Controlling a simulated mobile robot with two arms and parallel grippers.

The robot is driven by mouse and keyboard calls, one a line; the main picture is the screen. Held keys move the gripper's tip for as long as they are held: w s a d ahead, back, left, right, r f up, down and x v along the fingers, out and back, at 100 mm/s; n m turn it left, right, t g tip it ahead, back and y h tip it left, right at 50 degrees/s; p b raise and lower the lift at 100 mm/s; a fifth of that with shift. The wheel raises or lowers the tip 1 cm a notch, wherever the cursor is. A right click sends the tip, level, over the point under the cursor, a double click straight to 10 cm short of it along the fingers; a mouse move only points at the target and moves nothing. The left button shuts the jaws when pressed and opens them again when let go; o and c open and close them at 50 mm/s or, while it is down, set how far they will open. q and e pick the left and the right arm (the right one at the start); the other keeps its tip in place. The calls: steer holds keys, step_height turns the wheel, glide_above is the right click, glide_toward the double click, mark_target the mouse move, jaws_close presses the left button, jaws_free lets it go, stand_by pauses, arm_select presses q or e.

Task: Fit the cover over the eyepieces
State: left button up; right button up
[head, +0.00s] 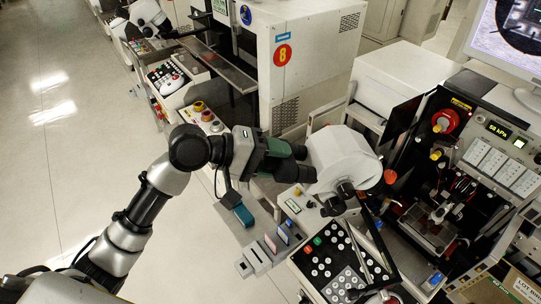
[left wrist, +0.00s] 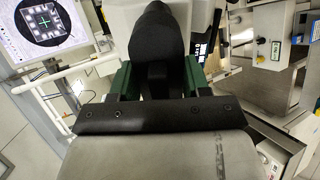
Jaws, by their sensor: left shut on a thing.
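My left gripper (head: 278,158) has green fingers and is shut on a black rounded cover (head: 296,171). In the left wrist view the cover (left wrist: 155,45) stands out ahead between the two green fingers (left wrist: 193,78). In the head view the cover is just left of the white microscope head (head: 343,160), overlapping its edge; I cannot tell if they touch. The microscope's two black eyepieces (head: 345,189) point down toward the front, to the right of the cover, and show uncovered. My right gripper is not in view.
A black keypad panel (head: 335,264) lies below the microscope. The bonding machine (head: 460,170) stands to the right, with a monitor (head: 510,38) above. A small blue, grey and pink rack (head: 275,243) stands at the bench edge. The floor (head: 60,130) at left is clear.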

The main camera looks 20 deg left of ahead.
arm_select(q)
steer(key=shift+w+d+f, duration=0.15)
steer(key=shift+d, duration=0.2)
steer(key=o, duration=1)
steer(key=shift+a, duration=0.25)
steer(key=b+v, duration=0.4)
steer(key=v, duration=0.6)
steer(key=shift+a, duration=0.1)
